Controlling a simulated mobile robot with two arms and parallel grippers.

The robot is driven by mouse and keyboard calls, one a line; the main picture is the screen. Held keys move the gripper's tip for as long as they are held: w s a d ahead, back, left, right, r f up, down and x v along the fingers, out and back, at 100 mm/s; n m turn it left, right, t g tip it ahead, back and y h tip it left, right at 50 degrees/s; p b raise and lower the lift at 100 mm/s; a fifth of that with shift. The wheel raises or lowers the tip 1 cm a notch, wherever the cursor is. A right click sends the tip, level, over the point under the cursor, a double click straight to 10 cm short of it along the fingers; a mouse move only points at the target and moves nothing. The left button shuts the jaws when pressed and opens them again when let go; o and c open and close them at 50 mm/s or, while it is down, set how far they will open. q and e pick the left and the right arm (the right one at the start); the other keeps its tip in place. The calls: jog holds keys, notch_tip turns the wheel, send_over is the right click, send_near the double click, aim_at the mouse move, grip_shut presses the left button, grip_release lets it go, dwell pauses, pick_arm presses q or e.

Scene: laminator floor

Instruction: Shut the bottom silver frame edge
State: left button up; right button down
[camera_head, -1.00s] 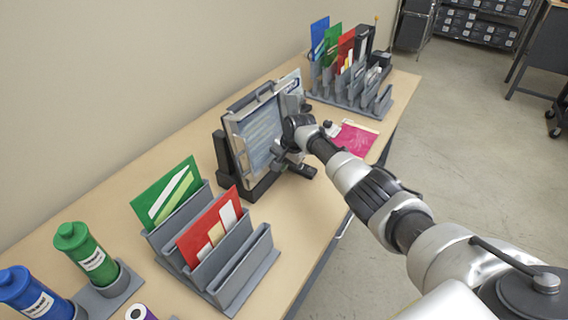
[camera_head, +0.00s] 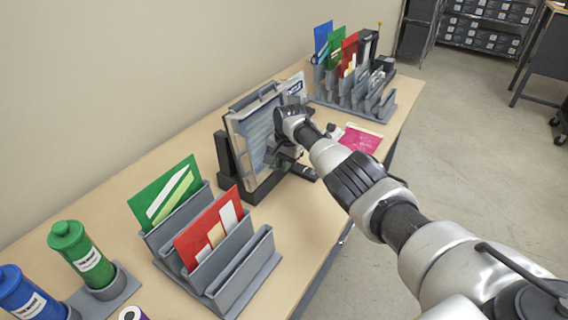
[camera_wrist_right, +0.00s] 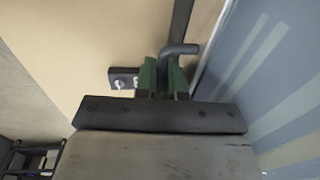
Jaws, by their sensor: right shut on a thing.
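A framed sheet with a pale blue face (camera_head: 256,135) stands upright in a black stand (camera_head: 228,160) on the table. Its silver frame (camera_head: 234,140) shows along the left side. My right gripper (camera_head: 284,155) is at the lower right of the frame and hides part of the bottom edge there. In the right wrist view, the green fingers (camera_wrist_right: 163,78) are close together on a narrow part beside the blue-striped sheet (camera_wrist_right: 265,70). A dark bent rod (camera_wrist_right: 180,48) shows just beyond the fingertips. How far the bottom edge stands open cannot be told. My left gripper is out of view.
A grey rack with green and red folders (camera_head: 212,250) stands in front of the frame. Another grey rack (camera_head: 350,98) stands behind it. A pink sheet (camera_head: 360,140) lies right of the gripper. Green (camera_head: 80,255) and blue (camera_head: 30,292) bottles stand at the lower left.

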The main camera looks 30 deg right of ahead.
jog(key=c, duration=1.6)
grip_release()
jog(key=shift+f, duration=0.1)
jog(key=shift+o, duration=0.2)
notch_tip(320, 180, up, 11)
jog(key=s, duration=0.1)
jog(key=shift+d, duration=0.3)
jog(key=shift+f, duration=0.15)
